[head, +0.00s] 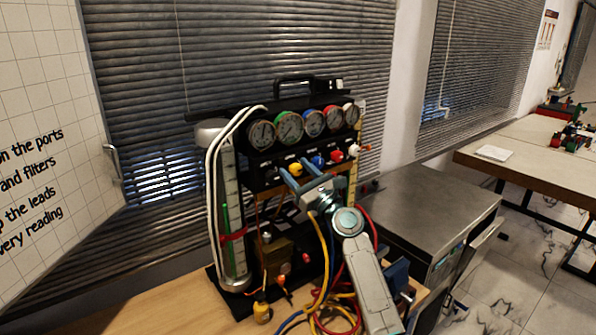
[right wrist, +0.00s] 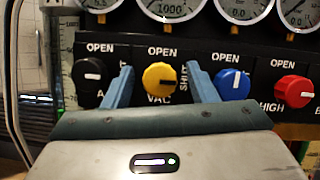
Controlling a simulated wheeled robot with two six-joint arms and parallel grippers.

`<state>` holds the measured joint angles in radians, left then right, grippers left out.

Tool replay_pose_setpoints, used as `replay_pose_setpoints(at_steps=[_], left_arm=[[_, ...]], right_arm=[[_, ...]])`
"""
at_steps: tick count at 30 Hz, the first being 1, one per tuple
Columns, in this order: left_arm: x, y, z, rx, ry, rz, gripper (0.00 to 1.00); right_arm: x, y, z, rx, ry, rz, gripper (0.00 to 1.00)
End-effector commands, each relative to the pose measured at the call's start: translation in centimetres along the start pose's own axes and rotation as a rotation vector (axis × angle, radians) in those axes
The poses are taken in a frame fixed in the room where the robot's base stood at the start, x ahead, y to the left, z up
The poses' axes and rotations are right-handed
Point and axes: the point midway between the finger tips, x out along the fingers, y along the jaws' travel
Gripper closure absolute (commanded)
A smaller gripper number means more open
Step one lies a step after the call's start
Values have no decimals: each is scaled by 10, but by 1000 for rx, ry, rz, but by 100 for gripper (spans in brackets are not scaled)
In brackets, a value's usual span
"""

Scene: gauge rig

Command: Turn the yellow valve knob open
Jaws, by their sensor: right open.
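The yellow valve knob (head: 296,169) is on the black front panel of the gauge rig, below the dials. In the right wrist view the yellow knob (right wrist: 160,79) has a dark pointer turned to the right, toward the SHUT label; OPEN is printed above it. My right gripper (right wrist: 160,70) is open, with one blue-grey finger on each side of the knob and gaps between. In the head view my right gripper (head: 299,173) reaches up to the panel from the lower right. My left gripper is in neither view.
A blue knob (right wrist: 232,83) sits close beyond the right finger, a black knob (right wrist: 91,76) left of the left finger, and a red knob (right wrist: 294,92) farther right. Coloured hoses (head: 324,262) hang below the panel. A metal cabinet (head: 425,200) stands to the right.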

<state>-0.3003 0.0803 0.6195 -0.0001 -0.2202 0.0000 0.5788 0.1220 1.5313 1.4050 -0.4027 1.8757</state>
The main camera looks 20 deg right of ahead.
Motion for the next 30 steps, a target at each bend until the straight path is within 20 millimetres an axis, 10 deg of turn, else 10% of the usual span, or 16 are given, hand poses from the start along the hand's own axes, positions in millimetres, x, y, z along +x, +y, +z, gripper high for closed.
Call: replay_pose_setpoints(at_steps=[5,12,30], left_arm=[[0,0,0,0,0,0,64],[0,0,0,0,0,0,64],[30,2,2,0,1,0,64]], right_arm=[[0,0,0,0,0,0,48],[0,0,0,0,0,0,92],[-2,0,-4,-187,0,77,92]])
